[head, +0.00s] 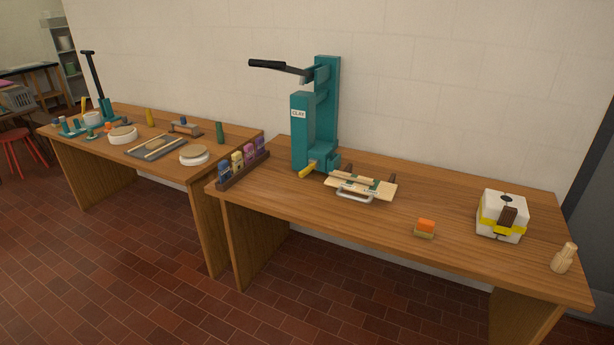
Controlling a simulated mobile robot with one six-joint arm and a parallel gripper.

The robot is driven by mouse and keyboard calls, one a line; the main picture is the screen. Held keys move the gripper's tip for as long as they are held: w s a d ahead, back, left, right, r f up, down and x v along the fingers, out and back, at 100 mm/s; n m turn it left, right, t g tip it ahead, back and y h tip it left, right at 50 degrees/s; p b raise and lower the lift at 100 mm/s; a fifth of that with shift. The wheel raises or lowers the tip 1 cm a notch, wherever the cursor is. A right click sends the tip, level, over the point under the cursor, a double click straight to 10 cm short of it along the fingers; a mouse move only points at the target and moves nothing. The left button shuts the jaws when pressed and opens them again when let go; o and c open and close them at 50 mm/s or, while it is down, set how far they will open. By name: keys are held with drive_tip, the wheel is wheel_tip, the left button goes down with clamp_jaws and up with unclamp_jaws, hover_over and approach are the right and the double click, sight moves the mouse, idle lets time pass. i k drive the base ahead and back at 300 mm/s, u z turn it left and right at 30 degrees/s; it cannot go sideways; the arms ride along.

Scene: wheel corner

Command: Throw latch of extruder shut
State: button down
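The extruder (303,135) is a tall teal press with a "CLAY" label, standing at the back left of the near wooden table. Its black lever handle (268,65) sticks out to the left near the top, tilted slightly. A small yellow part (308,171) shows low at its front; I cannot tell whether this is the latch, nor whether the latch is open or shut. My gripper is not in view.
A second table (105,150) stands left. Brick floor in front is clear.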

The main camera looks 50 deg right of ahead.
sight(304, 173)
drive_tip(key=z, duration=0.1)
drive_tip(key=i, duration=0.95)
drive_tip(key=u, duration=0.05)
